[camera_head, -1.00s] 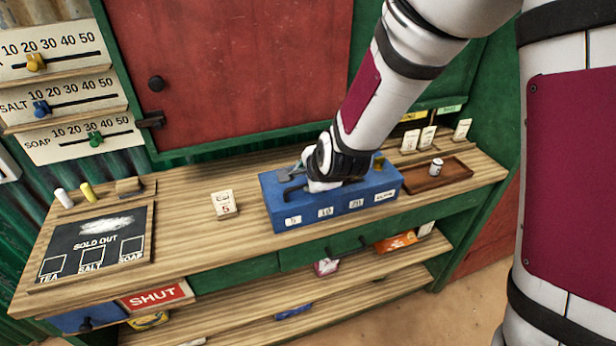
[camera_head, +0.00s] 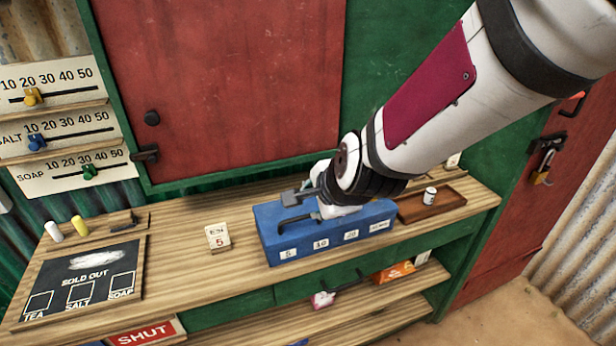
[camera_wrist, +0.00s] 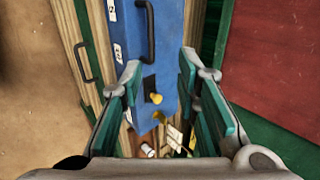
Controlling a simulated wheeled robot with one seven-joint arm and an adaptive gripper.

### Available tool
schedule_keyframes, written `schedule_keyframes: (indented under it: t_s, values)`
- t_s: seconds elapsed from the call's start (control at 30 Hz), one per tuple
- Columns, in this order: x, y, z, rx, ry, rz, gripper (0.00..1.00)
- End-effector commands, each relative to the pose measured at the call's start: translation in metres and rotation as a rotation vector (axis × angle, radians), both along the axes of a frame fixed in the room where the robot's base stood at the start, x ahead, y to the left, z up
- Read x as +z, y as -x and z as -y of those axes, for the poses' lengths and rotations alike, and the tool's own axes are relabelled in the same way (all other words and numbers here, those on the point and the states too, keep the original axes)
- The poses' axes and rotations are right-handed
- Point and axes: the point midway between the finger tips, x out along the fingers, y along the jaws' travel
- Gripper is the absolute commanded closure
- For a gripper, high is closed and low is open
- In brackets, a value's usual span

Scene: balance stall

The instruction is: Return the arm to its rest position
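My arm (camera_head: 430,105) reaches from the upper right over the counter. My gripper (camera_head: 300,197) is over the blue box (camera_head: 275,247), and my wrist hides part of its top. In the wrist view my gripper (camera_wrist: 160,72) is open, its two teal-lined fingers apart with nothing gripped between them. The blue box (camera_wrist: 170,55) lies beyond the fingers, with a dark handle and a yellow knob on it. I cannot tell how high the fingers are above it.
A price card (camera_head: 218,238) stands left of the box. A brown tray (camera_head: 450,203) with a small white jar (camera_head: 430,195) is to the right. A slate (camera_head: 85,280) lies at the left. The red shutter (camera_head: 220,90) is behind the counter (camera_head: 180,285).

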Motion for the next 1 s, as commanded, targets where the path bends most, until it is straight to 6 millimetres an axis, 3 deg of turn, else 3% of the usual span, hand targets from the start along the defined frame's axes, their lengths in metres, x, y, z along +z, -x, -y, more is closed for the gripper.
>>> schedule_keyframes:
  t_s: [0.47, 0.6, 0.77, 1.0]
  values:
    - [0.005, 0.004, 0.001, 0.005, 0.002, 0.001, 0.70]
    - [0.018, 0.013, 0.009, 0.076, 0.061, 0.008, 0.70]
    - [0.048, 0.047, 0.034, 0.301, 0.255, 0.014, 0.70]
    - [0.085, 0.127, 0.086, 0.701, 0.607, -0.018, 0.70]
